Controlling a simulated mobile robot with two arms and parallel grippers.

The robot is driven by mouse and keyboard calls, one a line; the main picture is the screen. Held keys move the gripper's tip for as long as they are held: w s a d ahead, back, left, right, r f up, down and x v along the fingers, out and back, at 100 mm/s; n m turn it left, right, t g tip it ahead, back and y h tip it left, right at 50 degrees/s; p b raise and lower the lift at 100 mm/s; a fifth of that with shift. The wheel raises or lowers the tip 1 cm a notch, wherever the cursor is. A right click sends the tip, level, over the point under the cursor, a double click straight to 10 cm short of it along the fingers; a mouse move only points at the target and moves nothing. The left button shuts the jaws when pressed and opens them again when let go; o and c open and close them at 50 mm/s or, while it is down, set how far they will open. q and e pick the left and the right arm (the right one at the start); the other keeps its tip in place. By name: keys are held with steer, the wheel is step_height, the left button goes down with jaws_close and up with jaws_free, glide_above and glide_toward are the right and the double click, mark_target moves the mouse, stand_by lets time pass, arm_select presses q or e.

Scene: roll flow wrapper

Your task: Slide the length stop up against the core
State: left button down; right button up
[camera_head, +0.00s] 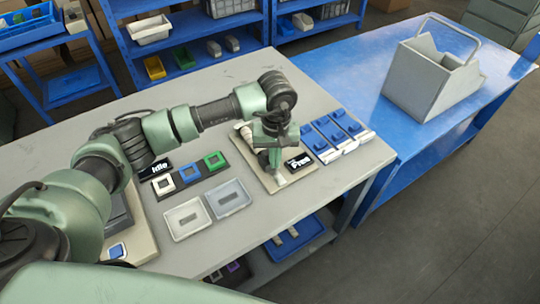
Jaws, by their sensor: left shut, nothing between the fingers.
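My left gripper (277,168) points down over a beige base board (300,189) on the grey table. Its fingers are shut and empty. A pale rounded piece (246,132), perhaps the core, shows just behind and left of the gripper, partly hidden by it. A small pale piece (281,181) lies at the fingertips; it may be part of the length stop, but I cannot tell. Whether the fingers touch it, and the gap between stop and core, are hidden by the gripper. My right gripper is not in view.
A black "Press" display (299,162) stands close right of the gripper. Blue-and-white units (332,135) lie farther right. Two shallow trays (186,218) (229,198) and a row of coloured buttons (190,174) lie left. A grey carrier (431,82) stands on the blue table (350,70).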

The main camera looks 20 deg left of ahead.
arm_select(q)
steer(key=shift+s+f, duration=0.35)
steer(key=shift+f, duration=0.05)
steer(key=shift+w+r+p, duration=0.3)
steer(key=shift+r+p, duration=0.05)
steer(key=shift+r, duration=0.45)
step_height(320, 180, up, 7)
steer(key=p, duration=0.2)
steer(key=shift+f, duration=0.2)
stand_by(0.5)
stand_by(0.4)
